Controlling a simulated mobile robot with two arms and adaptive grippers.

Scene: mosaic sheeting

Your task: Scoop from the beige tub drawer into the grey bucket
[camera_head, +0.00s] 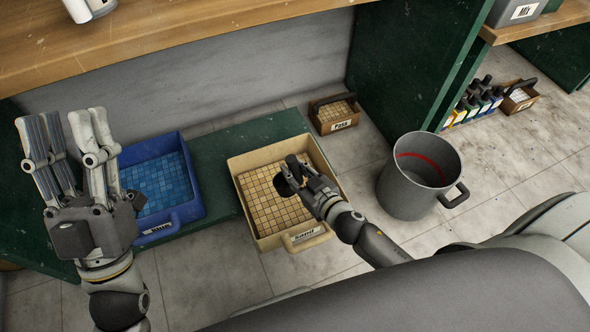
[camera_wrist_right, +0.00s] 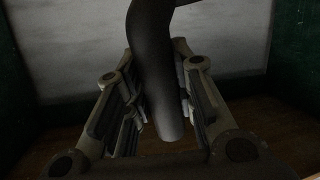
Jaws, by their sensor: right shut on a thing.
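The beige tub drawer (camera_head: 272,241) is pulled out low in the middle of the head view and holds small beige tiles in sheets. The grey bucket (camera_head: 403,196) stands upright on the floor to its right, with a red band inside and a side handle. My right gripper (camera_head: 297,177) is over the right part of the beige tub. It is shut on a dark curved handle (camera_wrist_right: 156,80), seen between the fingers in the right wrist view. A dark rounded part shows at the fingers; the rest of the tool is hidden. My left gripper (camera_head: 68,135) is open and empty at the left.
A blue tub drawer (camera_head: 180,218) with blue tiles is left of the beige one. A small wooden carrier (camera_head: 318,122) stands behind it. Bottles (camera_head: 478,103) and another carrier (camera_head: 521,97) are at the right. A green panel (camera_head: 402,70) rises behind the bucket.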

